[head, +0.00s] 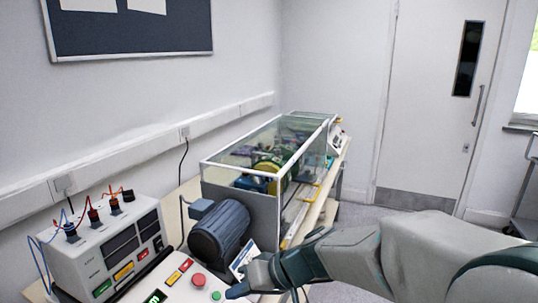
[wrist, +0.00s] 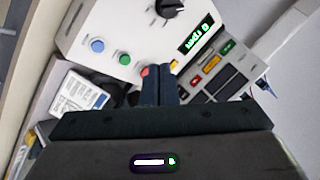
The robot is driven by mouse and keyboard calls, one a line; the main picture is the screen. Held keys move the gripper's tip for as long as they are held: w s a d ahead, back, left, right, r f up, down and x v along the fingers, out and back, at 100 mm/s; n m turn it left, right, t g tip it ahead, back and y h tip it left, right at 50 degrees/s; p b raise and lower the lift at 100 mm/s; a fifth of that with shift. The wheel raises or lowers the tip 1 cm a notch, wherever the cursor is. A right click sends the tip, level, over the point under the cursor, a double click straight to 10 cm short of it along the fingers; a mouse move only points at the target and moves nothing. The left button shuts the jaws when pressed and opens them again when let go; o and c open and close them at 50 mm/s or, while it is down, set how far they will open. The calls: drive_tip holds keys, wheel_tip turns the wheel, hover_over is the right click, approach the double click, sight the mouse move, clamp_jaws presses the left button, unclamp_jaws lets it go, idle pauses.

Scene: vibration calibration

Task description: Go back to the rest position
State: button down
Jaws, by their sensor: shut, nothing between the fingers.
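My gripper (head: 236,291) is low in the head view, over the front edge of the white control box (head: 178,293), with my arm reaching in from the right. In the wrist view its two dark fingers (wrist: 160,84) are together with nothing between them. They overlap the box's lower edge and partly cover its red button (wrist: 143,71); I cannot tell whether they touch it. The box also has a blue button (wrist: 97,45), a green button (wrist: 125,59), a black knob (wrist: 171,7) and a lit green display (wrist: 196,38).
A grey instrument (head: 100,245) with cables stands at left. A dark motor (head: 220,232) and a glass-covered rig (head: 275,135) stand on the bench behind the gripper. A printed card (head: 243,258) is close beside it. Open floor (head: 352,198) lies towards the door (head: 425,110).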

drive_tip(key=s+d+m+h+p, duration=0.1)
drive_tip(key=s+d+h, duration=0.4)
drive_tip(key=d, duration=0.5)
drive_tip(key=s+d+m+h+p, duration=0.1)
drive_tip(key=s+d+m+h, duration=0.3)
drive_tip(key=d, duration=0.7)
drive_tip(key=shift+s+d+r+m+t+h, duration=0.3)
drive_tip(key=shift+s+t+h, duration=0.1)
drive_tip(key=shift+s+h, duration=0.15)
drive_tip(key=shift+a, duration=0.1)
